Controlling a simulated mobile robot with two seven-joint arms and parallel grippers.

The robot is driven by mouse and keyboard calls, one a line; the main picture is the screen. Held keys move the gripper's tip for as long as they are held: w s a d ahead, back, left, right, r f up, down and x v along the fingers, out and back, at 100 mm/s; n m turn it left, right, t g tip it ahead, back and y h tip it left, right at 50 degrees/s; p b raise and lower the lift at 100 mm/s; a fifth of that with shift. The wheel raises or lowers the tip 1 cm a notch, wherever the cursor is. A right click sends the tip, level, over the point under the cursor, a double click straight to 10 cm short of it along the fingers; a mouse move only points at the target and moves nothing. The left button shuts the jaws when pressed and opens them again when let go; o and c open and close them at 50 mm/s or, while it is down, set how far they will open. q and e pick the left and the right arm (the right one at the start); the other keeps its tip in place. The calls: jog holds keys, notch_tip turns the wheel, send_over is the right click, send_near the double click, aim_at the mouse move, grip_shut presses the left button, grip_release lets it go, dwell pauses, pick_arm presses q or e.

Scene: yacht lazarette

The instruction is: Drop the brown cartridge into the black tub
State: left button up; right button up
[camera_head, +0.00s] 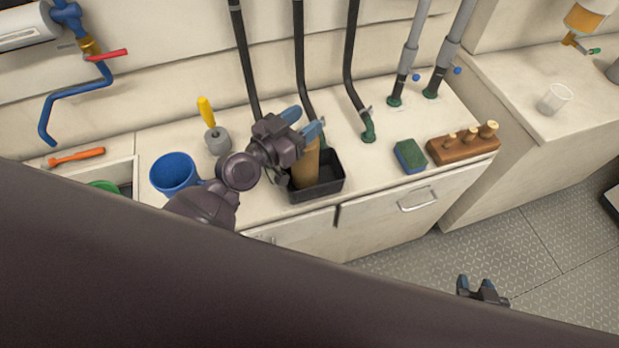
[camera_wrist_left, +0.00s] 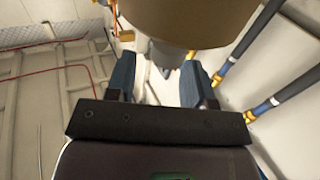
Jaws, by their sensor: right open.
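The brown cartridge (camera_head: 307,168) stands roughly upright inside the black tub (camera_head: 326,191) on the counter. Its upper end is partly hidden by my left gripper (camera_head: 303,122). In the left wrist view the cartridge (camera_wrist_left: 190,18) fills the top of the picture, with its grey nozzle end towards the gap of the left gripper (camera_wrist_left: 160,82). The left fingers are spread apart, with clear space showing between them, and do not appear closed on the cartridge. My right gripper (camera_head: 482,288) is open and empty above the floor, at lower right.
A blue mug (camera_head: 174,172) and a yellow-handled tool in a grey holder (camera_head: 217,140) stand left of the tub. Black hoses (camera_head: 301,60) rise behind it. A green-blue sponge (camera_head: 410,156) and a wooden block with pegs (camera_head: 463,148) lie to the right.

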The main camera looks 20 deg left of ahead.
pick_arm(q)
jog(key=shift+o, duration=0.4)
jog(key=shift+s, duration=0.1)
jog(key=shift+s+a, duration=0.15)
jog(key=shift+s, duration=0.05)
jog(key=b+v, duration=0.2)
jog(key=v, duration=0.8)
jog(key=shift+s, duration=0.1)
